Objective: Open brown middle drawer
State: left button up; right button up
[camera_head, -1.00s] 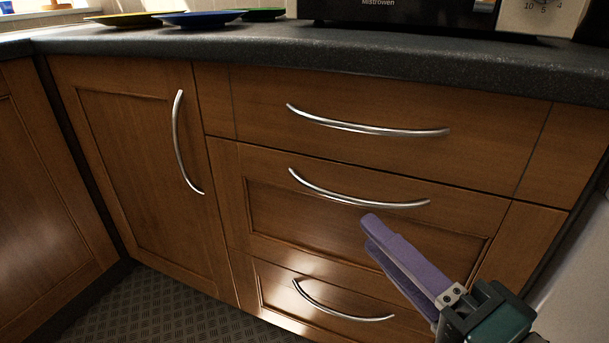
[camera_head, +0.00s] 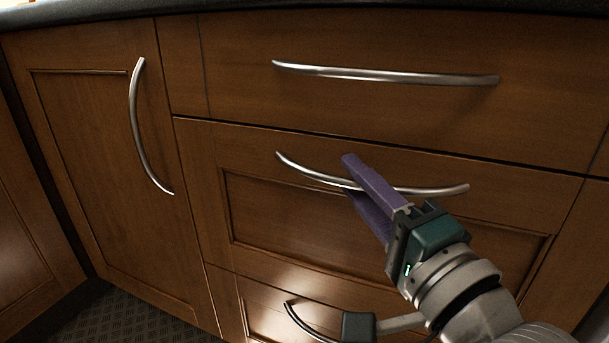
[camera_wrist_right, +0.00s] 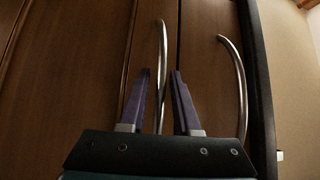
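The brown middle drawer (camera_head: 290,210) is shut, flush with the drawers above and below. Its curved silver handle (camera_head: 310,171) runs across the upper part of its front. My right gripper (camera_head: 350,175) is at the middle of this handle, with one purple finger above the bar and one below. In the right wrist view the fingers (camera_wrist_right: 161,85) are apart, and the handle bar (camera_wrist_right: 162,60) passes between them with gaps showing on both sides. Part of the bar is hidden by the upper finger in the head view. My left gripper is not in view.
The top drawer handle (camera_head: 390,75) is above, and the bottom drawer handle (camera_head: 305,322) is below, partly hidden by my arm. A cupboard door with a vertical handle (camera_head: 137,125) is at the left. The dark countertop edge (camera_head: 300,6) runs along the top.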

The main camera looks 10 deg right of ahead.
jog(key=shift+w+a, duration=0.1)
jog(key=shift+w, duration=0.3)
grip_shut()
dwell(1.2)
